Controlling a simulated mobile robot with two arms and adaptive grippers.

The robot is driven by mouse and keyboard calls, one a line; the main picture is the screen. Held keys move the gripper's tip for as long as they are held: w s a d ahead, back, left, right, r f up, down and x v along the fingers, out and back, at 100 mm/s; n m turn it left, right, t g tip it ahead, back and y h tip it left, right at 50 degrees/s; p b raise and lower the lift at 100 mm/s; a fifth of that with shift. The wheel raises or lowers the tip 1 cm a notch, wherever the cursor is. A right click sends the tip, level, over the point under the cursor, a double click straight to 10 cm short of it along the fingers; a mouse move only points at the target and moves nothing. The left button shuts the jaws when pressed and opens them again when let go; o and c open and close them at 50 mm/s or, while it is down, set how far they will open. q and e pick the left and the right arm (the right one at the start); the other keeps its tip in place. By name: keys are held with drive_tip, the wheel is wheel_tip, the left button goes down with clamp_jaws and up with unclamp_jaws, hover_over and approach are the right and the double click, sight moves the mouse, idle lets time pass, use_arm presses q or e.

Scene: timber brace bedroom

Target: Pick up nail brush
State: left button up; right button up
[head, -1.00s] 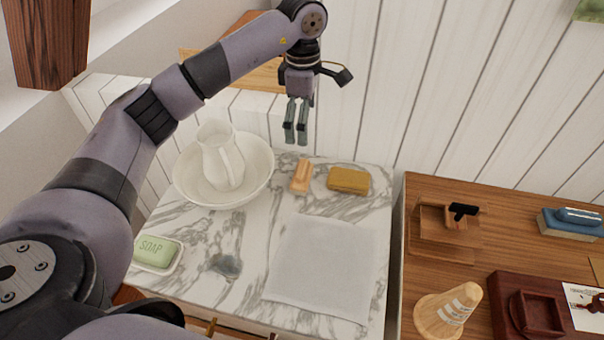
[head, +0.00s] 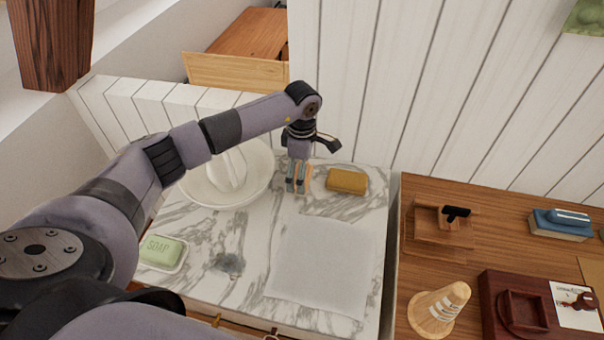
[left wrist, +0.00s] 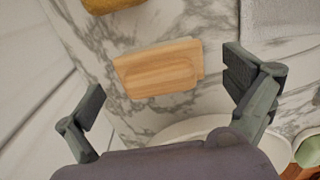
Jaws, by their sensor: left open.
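The nail brush, a small pale wooden block (left wrist: 157,68), lies on the marble top near its back edge. In the head view only an orange-brown strip of the brush (head: 308,176) shows, the rest hidden behind my left gripper (head: 297,188). In the left wrist view my left gripper (left wrist: 167,84) is open, one finger toward each end of the brush. The brush appears a little beyond the fingertips, and no contact shows. My right gripper is not in view.
A mustard sponge (head: 347,181) lies just right of the brush. A white basin (head: 200,190) with a pitcher stands left, under my arm. Green soap (head: 161,250) in a dish and a white cloth (head: 322,262) lie nearer. A wooden table (head: 440,275) with several items stands right.

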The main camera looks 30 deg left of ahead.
use_arm(q)
drive_tip(key=shift+f, duration=1.05)
drive_tip(key=c, duration=1.2)
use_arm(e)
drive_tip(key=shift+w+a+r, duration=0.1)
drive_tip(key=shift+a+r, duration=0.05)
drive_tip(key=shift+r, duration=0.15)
use_arm(q)
drive_tip(key=shift+r, duration=0.15)
drive_tip(key=shift+w+r, duration=0.1)
drive_tip(key=shift+r, duration=0.2)
wheel_tip(320, 180, up, 19)
drive_tip(key=b, duration=0.3)
drive_tip(key=shift+r, duration=0.1)
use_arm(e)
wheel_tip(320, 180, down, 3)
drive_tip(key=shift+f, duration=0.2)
